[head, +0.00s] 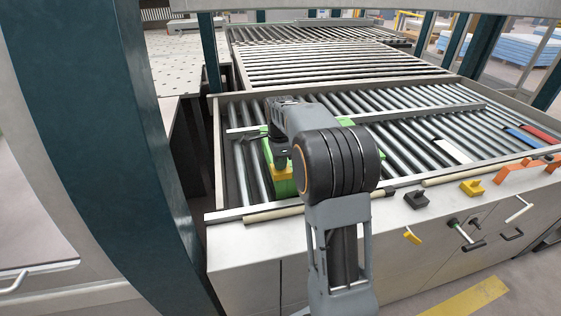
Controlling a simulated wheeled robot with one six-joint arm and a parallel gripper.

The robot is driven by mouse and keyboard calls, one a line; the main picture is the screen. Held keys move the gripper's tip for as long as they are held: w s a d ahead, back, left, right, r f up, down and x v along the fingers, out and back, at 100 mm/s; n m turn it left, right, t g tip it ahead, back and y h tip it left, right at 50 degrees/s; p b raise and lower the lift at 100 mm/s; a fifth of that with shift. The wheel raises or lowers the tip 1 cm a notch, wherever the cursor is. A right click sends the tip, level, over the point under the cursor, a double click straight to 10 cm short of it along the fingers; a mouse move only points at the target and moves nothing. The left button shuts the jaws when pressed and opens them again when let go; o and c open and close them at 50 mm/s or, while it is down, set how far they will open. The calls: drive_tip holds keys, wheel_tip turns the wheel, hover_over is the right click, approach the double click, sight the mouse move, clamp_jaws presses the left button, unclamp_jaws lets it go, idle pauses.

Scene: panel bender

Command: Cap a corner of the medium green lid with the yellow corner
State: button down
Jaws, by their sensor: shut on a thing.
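The green lid (268,153) lies on the rollers at the near left, mostly hidden behind my arm. Green also shows beyond the arm, at its upper right. My gripper (281,162) points down over the lid's near left part. It is shut on the yellow corner (284,174), which shows just below it, at the near end of the lid. The yellow corner appears to be at or on the lid's corner, but I cannot tell whether it is seated. The fingertips are small and partly hidden.
Another yellow piece (472,187), a dark grey piece (417,201) and orange pieces (510,178) sit on the front ledge. A wooden handle (285,213) lies along the front edge. White (452,151), blue (522,138) and red (538,133) strips lie on the right rollers. A teal post (85,130) stands left.

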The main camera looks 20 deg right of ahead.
drive_tip(key=c, duration=1.2)
unclamp_jaws()
wheel_tip(320, 180, up, 14)
wheel_tip(320, 180, down, 7)
drive_tip(key=s+a+n+t, duration=0.1)
drive_tip(key=s+a+n, duration=0.15)
drive_tip(key=n, duration=0.85)
drive_tip(key=shift+s+a+f+n+t, duration=0.65)
drive_tip(key=shift+s+a+n, duration=0.8)
drive_tip(key=shift+s, duration=1.8)
drive_tip(key=shift+s+a+f+n+t, duration=0.65)
drive_tip(key=shift+s+a+n, duration=0.75)
drive_tip(key=shift+s, duration=1.9)
drive_tip(key=shift+s+a+f+n+t, duration=0.6)
drive_tip(key=shift+s+a+n, duration=0.85)
drive_tip(key=shift+s, duration=1.8)
